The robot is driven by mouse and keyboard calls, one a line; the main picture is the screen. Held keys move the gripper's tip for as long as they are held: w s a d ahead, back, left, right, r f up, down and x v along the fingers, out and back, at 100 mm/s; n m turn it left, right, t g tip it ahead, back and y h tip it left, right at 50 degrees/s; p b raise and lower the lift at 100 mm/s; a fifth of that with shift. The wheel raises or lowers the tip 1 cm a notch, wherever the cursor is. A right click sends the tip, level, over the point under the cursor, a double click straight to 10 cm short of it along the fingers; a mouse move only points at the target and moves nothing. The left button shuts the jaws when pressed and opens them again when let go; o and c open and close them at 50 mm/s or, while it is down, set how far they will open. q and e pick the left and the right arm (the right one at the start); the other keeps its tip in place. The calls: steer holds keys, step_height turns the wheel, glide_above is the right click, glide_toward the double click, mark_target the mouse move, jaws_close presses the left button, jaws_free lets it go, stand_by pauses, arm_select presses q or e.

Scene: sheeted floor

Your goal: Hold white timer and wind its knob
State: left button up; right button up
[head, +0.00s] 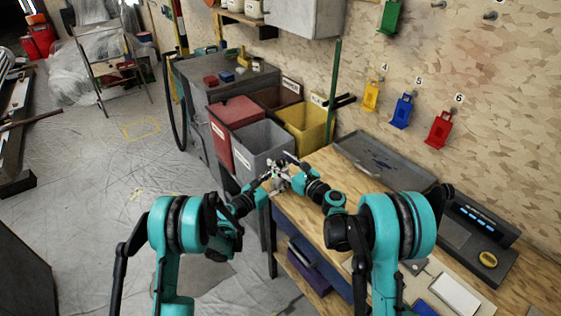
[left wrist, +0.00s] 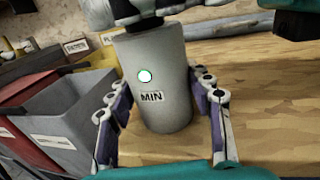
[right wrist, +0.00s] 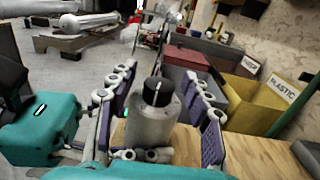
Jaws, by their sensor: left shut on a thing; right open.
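The white timer (left wrist: 155,90) is a pale cylinder with a "MIN" label and a small white-green dot. My left gripper (left wrist: 162,112) is shut on its sides. In the right wrist view, the timer (right wrist: 151,124) stands below the camera, with its black knob (right wrist: 157,92) on top. My right gripper (right wrist: 158,100) is open, its fingers on either side of the knob with gaps visible. In the head view, my left gripper (head: 273,184) and right gripper (head: 291,164) meet near the bench's far left corner; the timer is small and mostly hidden there.
The wooden bench (head: 325,166) carries a grey tray (head: 384,165) and a dark device (head: 470,240) at the right. Grey (head: 262,143), red (head: 236,112) and yellow (head: 306,122) bins stand just beyond the grippers. Open floor lies to the left.

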steer(key=shift+w+a, duration=0.1)
steer(key=shift+w, duration=0.05)
jaws_close()
steer(key=shift+m+h, duration=0.3)
steer(key=m+t+h, duration=0.2)
steer(key=h, duration=0.1)
steer(key=shift+a, duration=0.15)
steer(key=shift+m+t+h, duration=0.6)
steer(key=shift+m+h, duration=0.3)
steer(key=shift+h, duration=0.4)
steer(key=shift+d, duration=0.2)
